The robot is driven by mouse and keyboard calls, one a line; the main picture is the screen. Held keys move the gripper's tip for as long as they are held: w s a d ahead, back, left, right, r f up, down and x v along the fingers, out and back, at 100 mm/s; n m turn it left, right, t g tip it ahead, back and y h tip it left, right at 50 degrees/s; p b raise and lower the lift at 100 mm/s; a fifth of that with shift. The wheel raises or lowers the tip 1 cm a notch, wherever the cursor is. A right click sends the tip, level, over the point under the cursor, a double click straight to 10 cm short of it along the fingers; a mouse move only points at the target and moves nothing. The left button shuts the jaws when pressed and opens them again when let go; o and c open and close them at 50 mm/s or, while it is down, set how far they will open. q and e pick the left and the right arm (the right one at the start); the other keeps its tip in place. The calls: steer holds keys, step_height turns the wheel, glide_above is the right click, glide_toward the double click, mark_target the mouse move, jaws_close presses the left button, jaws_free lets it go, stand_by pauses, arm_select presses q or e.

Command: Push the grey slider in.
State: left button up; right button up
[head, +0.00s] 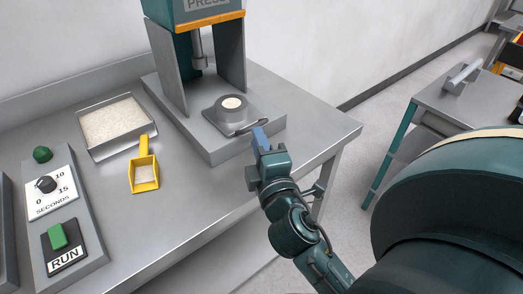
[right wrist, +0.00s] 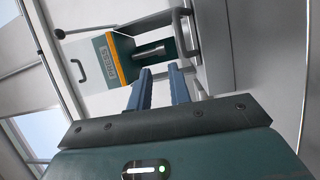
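The grey slider (head: 229,115) sits on the base of the press, with a round die holding pale material on top. Its thin loop handle (head: 240,132) is at the front edge of the base. My right gripper (head: 260,136) is just right of the handle; I cannot tell whether they touch. In the right wrist view its two blue fingers (right wrist: 160,74) stand apart with nothing between them, and a dark looped handle (right wrist: 187,34) lies beyond them. My left gripper is not in view.
The press (head: 205,45) has side walls and a ram above the die. A tray of pale granules (head: 91,146), a yellow scoop (head: 145,172) and a control panel with a green RUN button (head: 57,236) stand to the left. The bench's front right corner is clear.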

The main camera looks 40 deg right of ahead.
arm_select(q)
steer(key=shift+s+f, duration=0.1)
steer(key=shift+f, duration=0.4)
arm_select(e)
steer(key=shift+s+a+f, duration=0.1)
steer(key=shift+s+a, duration=0.05)
steer(key=shift+s, duration=0.4)
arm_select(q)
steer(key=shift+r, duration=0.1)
